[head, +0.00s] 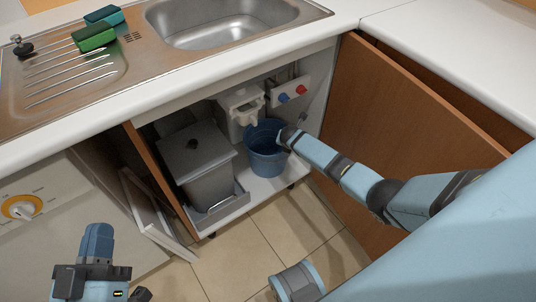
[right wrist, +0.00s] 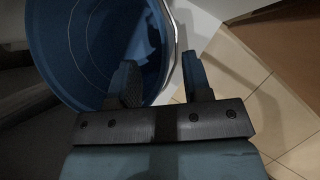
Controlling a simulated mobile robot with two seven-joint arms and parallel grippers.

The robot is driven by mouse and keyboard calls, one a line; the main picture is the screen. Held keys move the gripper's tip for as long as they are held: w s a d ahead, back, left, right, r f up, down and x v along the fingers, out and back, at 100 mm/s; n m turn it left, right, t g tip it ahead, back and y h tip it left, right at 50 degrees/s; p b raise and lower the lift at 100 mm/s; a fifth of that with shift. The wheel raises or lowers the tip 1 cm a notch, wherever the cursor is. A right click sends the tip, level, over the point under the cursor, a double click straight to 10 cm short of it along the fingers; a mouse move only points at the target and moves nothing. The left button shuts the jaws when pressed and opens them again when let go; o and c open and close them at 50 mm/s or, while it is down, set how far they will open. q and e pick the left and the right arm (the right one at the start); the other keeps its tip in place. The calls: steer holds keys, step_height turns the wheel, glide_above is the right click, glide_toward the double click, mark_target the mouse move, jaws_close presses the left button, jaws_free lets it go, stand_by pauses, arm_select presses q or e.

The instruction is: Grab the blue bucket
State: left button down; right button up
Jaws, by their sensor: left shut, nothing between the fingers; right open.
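The blue bucket (head: 266,158) stands upright on the white shelf (head: 262,189) inside the open cabinet under the sink. In the right wrist view the bucket (right wrist: 85,45) fills the upper left, with its pale rim or handle curving down between my fingers. My right gripper (right wrist: 162,78) is open there, one finger over the bucket's inside and the other outside the rim. In the head view my right gripper (head: 287,136) reaches the bucket's right rim, its fingertips hard to make out. My left gripper (head: 97,241) is shut and empty at the lower left, well away from the bucket.
A grey lidded bin (head: 205,165) stands left of the bucket. A white fixture (head: 241,108) and a panel with blue and red knobs (head: 290,92) are behind. The open wooden door (head: 385,120) borders the right.

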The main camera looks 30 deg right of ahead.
steer(key=b+x, duration=0.1)
steer(key=x, duration=0.1)
steer(key=b+x, duration=0.2)
steer(key=shift+s+d+f, duration=0.1)
steer(key=shift+d+f, duration=0.1)
steer(key=shift+d, duration=0.1)
steer(key=shift+w+d+f+b, duration=0.15)
steer(key=shift+w+f+b, duration=0.15)
steer(key=shift+b, duration=0.2)
jaws_close()
arm_select(q)
steer(key=f+g, duration=0.1)
steer(key=f, duration=0.3)
steer(key=f+g, duration=0.1)
steer(key=shift+w+d+f+m+g, duration=0.2)
steer(key=shift+d+f+m+g, duration=0.1)
steer(key=shift+f, duration=0.1)
arm_select(e)
steer(key=shift+r, duration=0.15)
